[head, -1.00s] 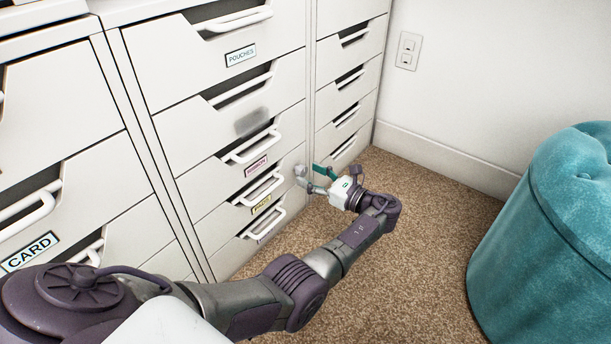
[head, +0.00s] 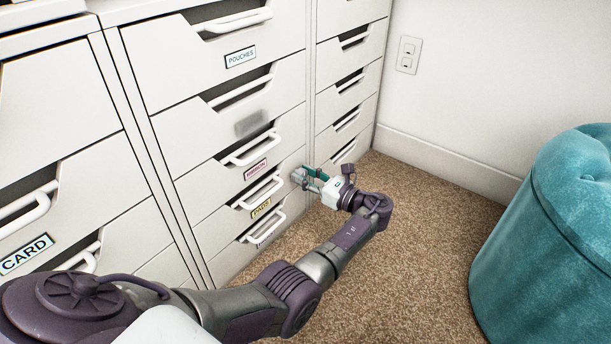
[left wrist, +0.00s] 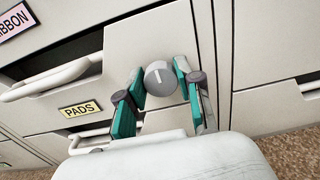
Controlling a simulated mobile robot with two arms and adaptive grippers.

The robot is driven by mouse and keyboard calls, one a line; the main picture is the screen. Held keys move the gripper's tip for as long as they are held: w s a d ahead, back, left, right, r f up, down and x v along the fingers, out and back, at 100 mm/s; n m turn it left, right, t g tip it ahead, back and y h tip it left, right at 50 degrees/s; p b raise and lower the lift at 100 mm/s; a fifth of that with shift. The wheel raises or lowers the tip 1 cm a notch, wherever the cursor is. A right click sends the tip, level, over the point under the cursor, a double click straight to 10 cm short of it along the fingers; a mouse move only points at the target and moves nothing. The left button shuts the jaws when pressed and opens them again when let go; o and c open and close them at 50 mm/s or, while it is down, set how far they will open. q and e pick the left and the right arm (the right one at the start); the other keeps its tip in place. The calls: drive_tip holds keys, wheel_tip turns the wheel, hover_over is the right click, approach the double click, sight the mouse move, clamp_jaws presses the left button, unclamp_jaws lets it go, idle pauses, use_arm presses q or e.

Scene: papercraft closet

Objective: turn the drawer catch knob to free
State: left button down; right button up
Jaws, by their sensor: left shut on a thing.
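The drawer catch knob (left wrist: 158,80) is a small grey disc with a white line on its face. It sits on the white drawer front beside the drawer labelled PADS. In the left wrist view the line stands nearly upright, tilted slightly. My left gripper (head: 307,175) has its teal fingers shut on the knob, one finger at each side. In the head view the knob (head: 298,174) shows just left of the fingertips, partly hidden by them. My right gripper is in neither view.
The PADS drawer handle (head: 258,192) and the RIBBON drawer handle (head: 250,147) stick out left of the gripper. A teal tufted stool (head: 540,240) stands at the right. Brown carpet (head: 420,240) between is clear. A wall (head: 480,80) closes off the back.

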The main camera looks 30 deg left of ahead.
use_arm(q)
drive_tip(key=shift+n, duration=0.3)
drive_tip(key=n+p, duration=0.1)
drive_tip(key=n, duration=0.1)
drive_tip(key=shift+n, duration=0.4)
drive_tip(key=n, duration=0.5)
drive_tip(key=shift+s+f, duration=0.1)
drive_tip(key=shift+s, duration=0.05)
drive_tip(key=shift+s+f+n+b, duration=0.1)
drive_tip(key=shift+n+b, duration=0.3)
drive_tip(key=shift+n, duration=4.3)
drive_tip(key=c, duration=0.8)
unclamp_jaws()
drive_tip(key=shift+o, duration=0.2)
